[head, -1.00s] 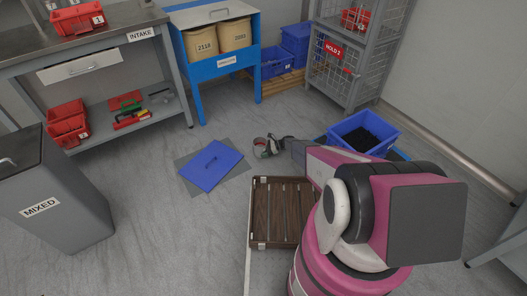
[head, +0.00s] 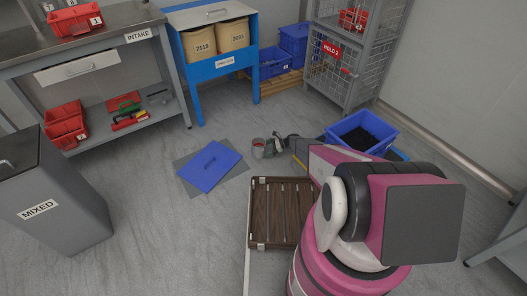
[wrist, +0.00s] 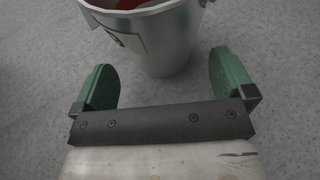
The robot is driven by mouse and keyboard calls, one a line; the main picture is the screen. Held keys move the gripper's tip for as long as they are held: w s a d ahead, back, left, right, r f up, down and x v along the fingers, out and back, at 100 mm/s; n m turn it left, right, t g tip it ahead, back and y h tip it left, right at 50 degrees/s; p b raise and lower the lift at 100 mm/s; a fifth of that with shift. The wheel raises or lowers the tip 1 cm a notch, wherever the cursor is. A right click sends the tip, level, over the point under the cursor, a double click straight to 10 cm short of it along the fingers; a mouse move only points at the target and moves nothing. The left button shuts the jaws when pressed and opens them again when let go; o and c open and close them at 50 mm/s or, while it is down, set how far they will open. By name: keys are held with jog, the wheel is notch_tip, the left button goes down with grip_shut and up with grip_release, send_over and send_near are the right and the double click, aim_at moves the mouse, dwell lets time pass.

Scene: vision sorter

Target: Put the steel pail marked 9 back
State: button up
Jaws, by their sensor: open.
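The steel pail (head: 258,149) stands upright on the grey floor, just right of the blue lid. Something red shows inside it. In the wrist view the pail (wrist: 167,48) is cut off by the top edge; a pale label shows on its side, but I cannot read its mark. My gripper (head: 277,144) is just right of the pail, low over the floor. In the wrist view my gripper (wrist: 163,70) has its green fingers wide apart and touching nothing. The pail is in front of them, with clear gaps at both sides.
A blue lid (head: 210,166) lies on a grey floor mat. A blue crate of dark bits (head: 344,133) stands behind my arm. A brown slatted tray (head: 263,237) is in front. The blue stand (head: 199,89), intake bench (head: 110,46) and MIXED bin (head: 85,218) stand around open floor.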

jog(key=d, duration=0.1)
jog(key=d+r, duration=0.2)
jog(key=shift+s+r, duration=0.2)
jog(key=shift+s, duration=0.05)
jog(key=s+d+r+n+h, duration=0.4)
jog(key=s+r, duration=0.7)
jog(key=r, duration=0.5)
jog(key=s+d+r+n+t+h, duration=0.1)
jog(key=s+d+r+n+h, duration=0.4)
jog(key=s+r, duration=0.7)
jog(key=s+d+r+n+h, duration=0.4)
jog(key=s+r+n, duration=0.3)
jog(key=r, duration=1.4)
jog(key=s+d, duration=0.1)
jog(key=s, duration=0.4)
jog(key=shift+s+d, duration=0.15)
